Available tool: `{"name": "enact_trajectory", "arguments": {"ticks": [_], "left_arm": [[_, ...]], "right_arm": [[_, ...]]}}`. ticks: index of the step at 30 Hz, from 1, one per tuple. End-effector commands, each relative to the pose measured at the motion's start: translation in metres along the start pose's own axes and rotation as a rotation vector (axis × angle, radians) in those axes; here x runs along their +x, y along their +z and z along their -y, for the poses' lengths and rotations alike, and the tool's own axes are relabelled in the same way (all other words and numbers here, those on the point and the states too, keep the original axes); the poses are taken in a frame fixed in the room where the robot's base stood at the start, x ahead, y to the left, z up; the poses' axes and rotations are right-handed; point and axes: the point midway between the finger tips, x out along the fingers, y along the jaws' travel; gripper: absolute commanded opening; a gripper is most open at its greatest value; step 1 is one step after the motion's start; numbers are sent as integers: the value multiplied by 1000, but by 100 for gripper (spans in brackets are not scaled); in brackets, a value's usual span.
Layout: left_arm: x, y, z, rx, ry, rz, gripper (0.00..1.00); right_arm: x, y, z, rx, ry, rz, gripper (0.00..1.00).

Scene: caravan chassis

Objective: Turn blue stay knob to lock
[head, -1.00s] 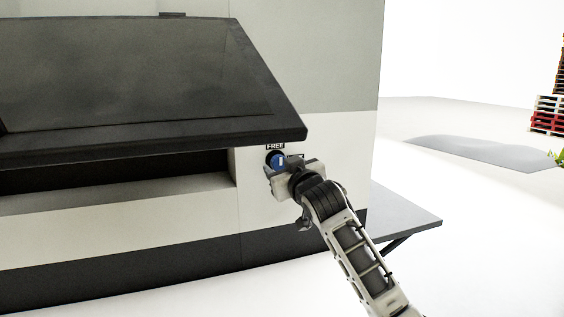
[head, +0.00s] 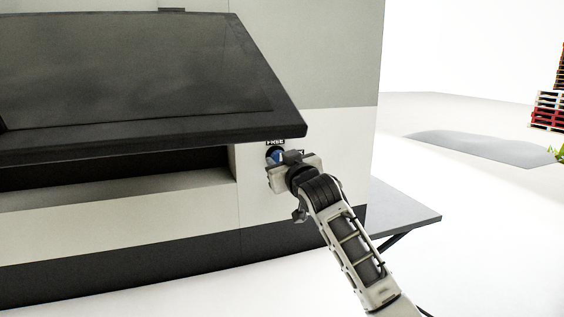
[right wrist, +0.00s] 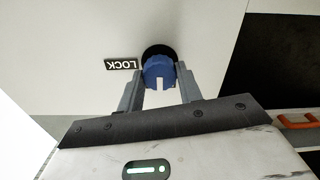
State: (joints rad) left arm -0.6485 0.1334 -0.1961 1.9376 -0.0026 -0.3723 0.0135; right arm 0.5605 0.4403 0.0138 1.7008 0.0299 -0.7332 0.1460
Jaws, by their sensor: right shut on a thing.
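The blue stay knob (head: 274,155) sits on the pale caravan wall below the corner of the raised window, partly hidden by my right gripper. In the right wrist view the blue knob (right wrist: 159,72) has a white mark pointing toward the gripper and a dark round base behind it. My right gripper (right wrist: 160,85) has its two grey fingers on either side of the knob, shut on it. The LOCK label (right wrist: 121,64) lies left of the knob in that view. The FREE label (head: 275,143) is above the knob in the head view. My left gripper is not in view.
The dark-framed window (head: 150,80) is propped out above an opening, its lower corner close above the knob. A grey shelf (head: 405,219) juts from the wall's right end. Stacked pallets (head: 547,110) stand far right.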

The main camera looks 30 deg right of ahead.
Motion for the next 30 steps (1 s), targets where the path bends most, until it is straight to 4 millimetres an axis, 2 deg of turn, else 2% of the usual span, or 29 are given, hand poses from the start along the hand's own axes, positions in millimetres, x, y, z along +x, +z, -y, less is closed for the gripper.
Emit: {"name": "enact_trajectory", "arguments": {"ticks": [8,30], "left_arm": [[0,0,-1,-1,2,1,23],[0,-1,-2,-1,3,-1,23]], "right_arm": [[0,0,1,167,-2,1,13],[0,1,0,865,-1,3,13]]}}
